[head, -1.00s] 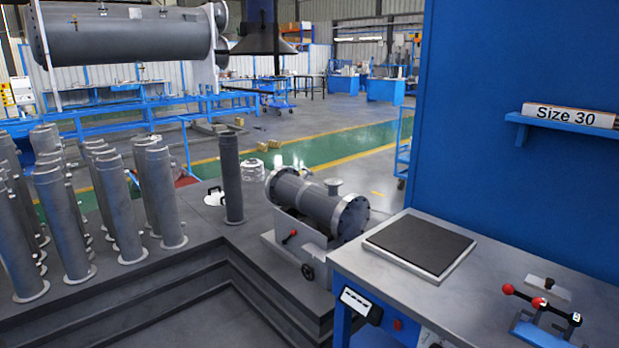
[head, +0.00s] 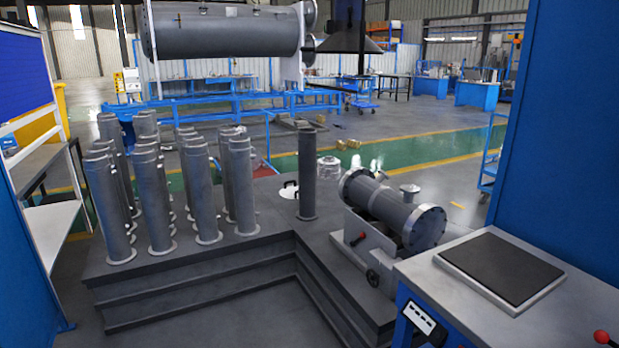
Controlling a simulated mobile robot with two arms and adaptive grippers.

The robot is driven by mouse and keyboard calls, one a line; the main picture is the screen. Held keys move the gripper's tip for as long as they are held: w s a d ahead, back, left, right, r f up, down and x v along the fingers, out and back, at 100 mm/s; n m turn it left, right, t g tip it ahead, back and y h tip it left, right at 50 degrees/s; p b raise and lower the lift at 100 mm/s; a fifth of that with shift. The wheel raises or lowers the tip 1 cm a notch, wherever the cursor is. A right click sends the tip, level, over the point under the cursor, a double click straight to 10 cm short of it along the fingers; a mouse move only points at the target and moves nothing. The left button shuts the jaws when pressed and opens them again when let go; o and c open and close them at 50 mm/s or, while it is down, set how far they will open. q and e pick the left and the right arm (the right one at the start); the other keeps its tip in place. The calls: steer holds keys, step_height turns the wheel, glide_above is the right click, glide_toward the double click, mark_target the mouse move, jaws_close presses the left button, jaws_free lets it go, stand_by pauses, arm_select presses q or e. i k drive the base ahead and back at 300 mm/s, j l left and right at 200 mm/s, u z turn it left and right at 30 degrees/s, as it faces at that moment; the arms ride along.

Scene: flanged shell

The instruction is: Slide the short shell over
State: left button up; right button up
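A short grey flanged shell (head: 388,206) lies on its side in a light grey cradle (head: 366,241) on the dark stepped platform. It has bright bolted end flanges and a short nozzle on top. A dark upright cylinder (head: 307,178) stands alone to its left, apart from it. Several grey upright flanged shells (head: 157,195) stand in rows at the left of the platform. I cannot tell for sure which of these is the short shell of the task. Neither of my grippers is in view.
A workbench with a black pad (head: 492,268) stands at the lower right, beside a blue panel (head: 570,130). The dark platform (head: 245,262) has stepped edges at the front. A shelf unit (head: 52,215) stands at the left. Green floor shows behind.

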mark_target(307, 138)
steer(key=i+j+z, duration=0.1)
steer(key=z, duration=0.3)
steer(key=i+j+z, duration=0.1)
steer(key=z, duration=0.25)
steer(key=i+j+z, duration=0.15)
steer(key=z, duration=0.25)
steer(key=i+j+z, duration=0.15)
steer(key=j, duration=0.3)
steer(key=i+j+z, duration=0.15)
steer(key=j, duration=0.3)
steer(key=i+j+z, duration=0.15)
steer(key=j, duration=0.3)
steer(key=i+j+z, duration=0.15)
steer(key=j, duration=0.35)
steer(key=j+z, duration=0.15)
steer(key=j, duration=0.35)
steer(key=i, duration=0.05)
